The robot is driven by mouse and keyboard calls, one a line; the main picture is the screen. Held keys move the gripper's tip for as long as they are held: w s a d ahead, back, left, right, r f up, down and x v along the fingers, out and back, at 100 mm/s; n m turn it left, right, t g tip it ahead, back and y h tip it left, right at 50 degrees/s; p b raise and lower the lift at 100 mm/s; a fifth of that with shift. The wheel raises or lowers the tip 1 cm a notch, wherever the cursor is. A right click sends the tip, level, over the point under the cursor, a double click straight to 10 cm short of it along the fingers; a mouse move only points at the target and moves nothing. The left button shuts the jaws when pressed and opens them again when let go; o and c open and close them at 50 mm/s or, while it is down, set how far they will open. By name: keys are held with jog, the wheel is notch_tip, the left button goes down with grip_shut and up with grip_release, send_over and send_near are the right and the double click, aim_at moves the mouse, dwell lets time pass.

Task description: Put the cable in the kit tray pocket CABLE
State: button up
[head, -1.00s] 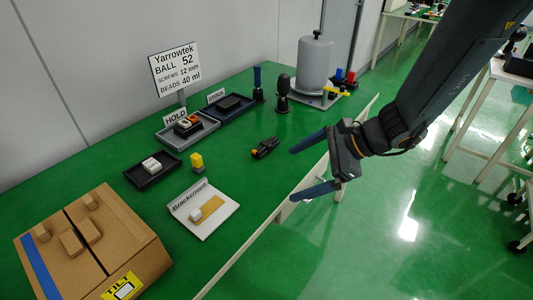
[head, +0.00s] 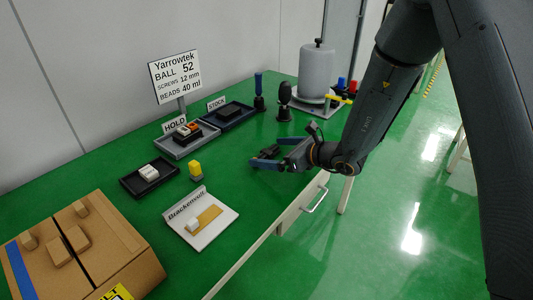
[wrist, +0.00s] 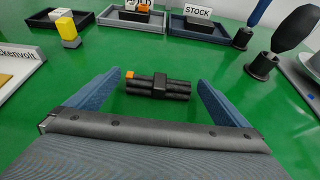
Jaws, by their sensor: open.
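The cable is a bundled black coil with an orange end (wrist: 158,86), lying on the green table. In the wrist view it lies crosswise between my two blue finger ends, with green table showing on both sides of it. My gripper (head: 265,151) is open and low by the table's front edge; it also shows in the wrist view (wrist: 160,80). In the head view the cable (head: 268,152) is partly hidden by the fingers. I see no pocket marked CABLE in these frames.
A HOLD tray (head: 183,153) and a STOCK tray (head: 245,117) stand behind. A small black tray (head: 130,185), a yellow-topped block (head: 195,169), a Brackenvolt stand (head: 222,230) and a cardboard box (head: 125,242) are to the left. Upright tools and a grey cylinder (head: 316,72) stand at the back.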

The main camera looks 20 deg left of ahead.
jog(key=shift+x, duration=1.25)
jog(key=c, duration=1)
jog(key=shift+r, duration=0.1)
